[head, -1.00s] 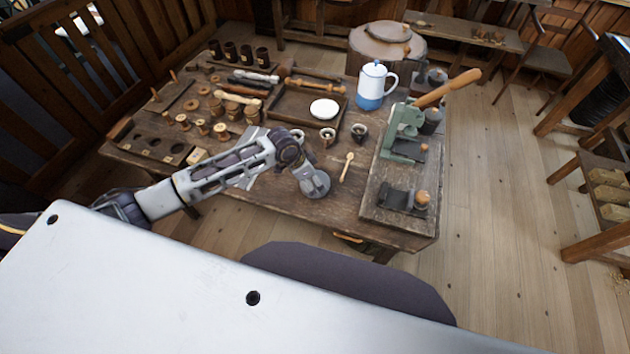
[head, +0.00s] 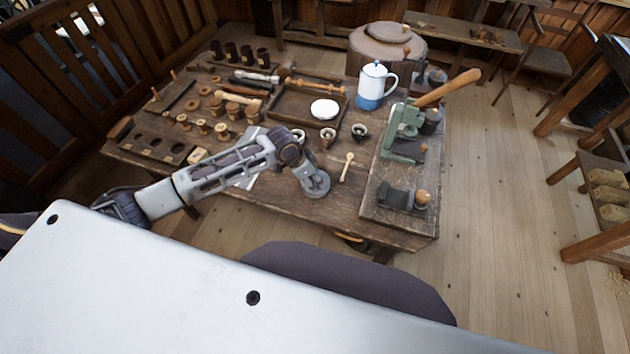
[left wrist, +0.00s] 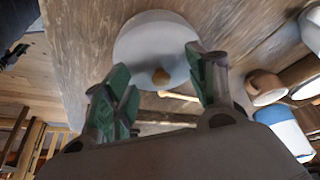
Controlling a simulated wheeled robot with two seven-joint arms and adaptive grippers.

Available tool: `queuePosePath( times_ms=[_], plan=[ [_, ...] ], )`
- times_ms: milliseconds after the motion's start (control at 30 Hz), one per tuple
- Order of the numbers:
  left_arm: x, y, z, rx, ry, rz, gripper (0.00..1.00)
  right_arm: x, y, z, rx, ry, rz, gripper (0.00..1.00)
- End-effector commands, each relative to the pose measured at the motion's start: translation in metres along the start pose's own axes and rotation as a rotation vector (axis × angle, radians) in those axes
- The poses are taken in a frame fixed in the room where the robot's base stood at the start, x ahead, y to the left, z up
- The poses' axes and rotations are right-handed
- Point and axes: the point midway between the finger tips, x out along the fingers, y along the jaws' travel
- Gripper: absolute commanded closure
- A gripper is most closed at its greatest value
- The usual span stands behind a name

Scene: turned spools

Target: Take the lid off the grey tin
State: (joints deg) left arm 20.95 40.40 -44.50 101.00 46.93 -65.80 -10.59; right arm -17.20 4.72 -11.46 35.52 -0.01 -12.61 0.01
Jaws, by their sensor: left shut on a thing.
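The grey lid (left wrist: 155,38) is a round disc with a small wooden knob (left wrist: 161,76), seen from above in the left wrist view. My left gripper (left wrist: 156,66) has its green-padded fingers at opposite sides of the disc, with the knob between them and apart from both. It is shut on the lid. In the head view my left gripper (head: 315,184) is over the near part of the table, left of the wooden spoon. The tin's body is hidden under the lid and my wrist, so I cannot tell whether the lid is clear of it.
The wooden spoon (head: 347,167) and small cups (head: 327,137) are close by. A green press (head: 405,135) stands on a board to the right. A blue and white pot (head: 371,88) and a tray (head: 290,103) stand farther back. Turned pieces crowd the left.

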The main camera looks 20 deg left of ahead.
Motion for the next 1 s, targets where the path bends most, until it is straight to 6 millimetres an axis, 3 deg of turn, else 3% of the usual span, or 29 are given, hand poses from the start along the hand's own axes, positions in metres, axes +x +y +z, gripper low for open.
queuePosePath(
  times_ms=[467,533,600,633,1000],
  plan=[
    [0.003,0.004,0.005,-0.002,-0.013,0.008,0.67,0.001,-0.005,-0.001,0.002,0.001,-0.005,0.6],
    [-0.001,0.004,0.004,-0.002,-0.013,0.008,0.74,0.001,-0.005,-0.001,0.002,0.001,-0.005,0.6],
    [-0.007,0.004,0.001,-0.001,-0.012,0.008,0.96,0.001,-0.005,-0.001,0.002,0.001,-0.005,0.6],
    [-0.01,0.004,-0.001,-0.001,-0.011,0.008,1.0,0.001,-0.005,-0.001,0.002,0.001,-0.005,0.6],
    [-0.062,0.001,-0.025,0.0,-0.004,0.003,1.0,0.003,-0.004,-0.001,0.001,0.001,-0.004,0.6]
  ],
)
